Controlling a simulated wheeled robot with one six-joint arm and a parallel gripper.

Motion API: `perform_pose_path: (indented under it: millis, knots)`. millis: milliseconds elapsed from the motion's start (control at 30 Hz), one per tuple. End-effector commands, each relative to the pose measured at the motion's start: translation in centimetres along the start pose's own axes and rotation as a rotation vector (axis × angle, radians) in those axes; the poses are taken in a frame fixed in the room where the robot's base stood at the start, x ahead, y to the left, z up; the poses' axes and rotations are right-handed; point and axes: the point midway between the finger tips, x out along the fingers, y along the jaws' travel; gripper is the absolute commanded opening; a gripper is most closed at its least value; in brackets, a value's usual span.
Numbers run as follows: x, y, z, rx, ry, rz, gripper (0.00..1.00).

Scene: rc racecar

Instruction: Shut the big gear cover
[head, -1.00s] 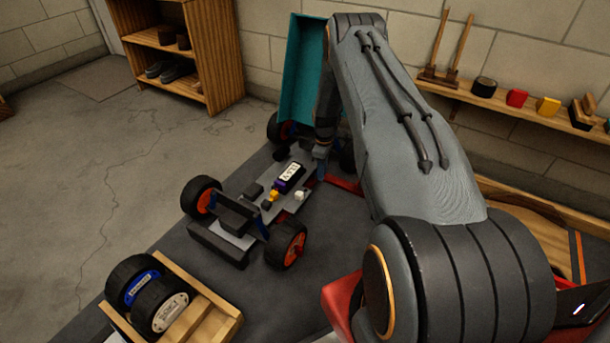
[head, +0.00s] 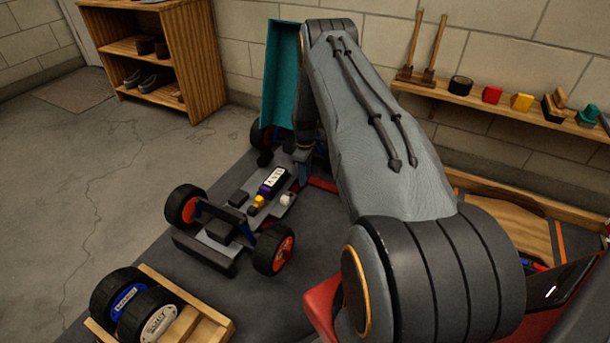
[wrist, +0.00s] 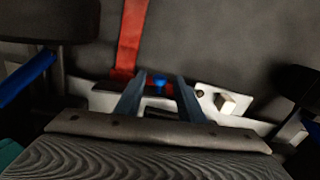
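The racecar chassis (head: 215,230) stands on the dark bench with its orange-rimmed wheels. A tall teal panel (head: 279,75) stands upright at its far end, partly behind my arm; I cannot tell whether it is the big gear cover. No gear is clearly visible. My gripper (head: 303,172) points down over the far right side of the chassis, partly hidden by my arm. In the wrist view, its two blue-grey fingers (wrist: 160,78) are apart with nothing held between them. A pale chassis plate (wrist: 100,98) lies beyond the fingers, with a small light block (wrist: 227,103) to their right.
A wooden rack (head: 203,325) with two spare wheels stands at the near left. A dark purple block with a white label (head: 272,182) sits on the chassis. A wall shelf (head: 500,106) holds tools and coloured blocks.

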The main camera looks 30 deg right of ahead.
Motion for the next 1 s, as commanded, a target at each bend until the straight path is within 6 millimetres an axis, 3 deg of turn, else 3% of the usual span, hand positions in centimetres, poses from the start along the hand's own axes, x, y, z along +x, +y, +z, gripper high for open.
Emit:
perform_pose_path:
  millis: [267,633,1000]
  knots:
    - [-1.6,0.0,0.0,0.0,0.001,0.001,0.36]
    - [-7.3,0.0,0.0,0.0,0.001,0.001,0.36]
    - [-7.8,0.0,0.0,0.0,0.0,0.0,0.36]
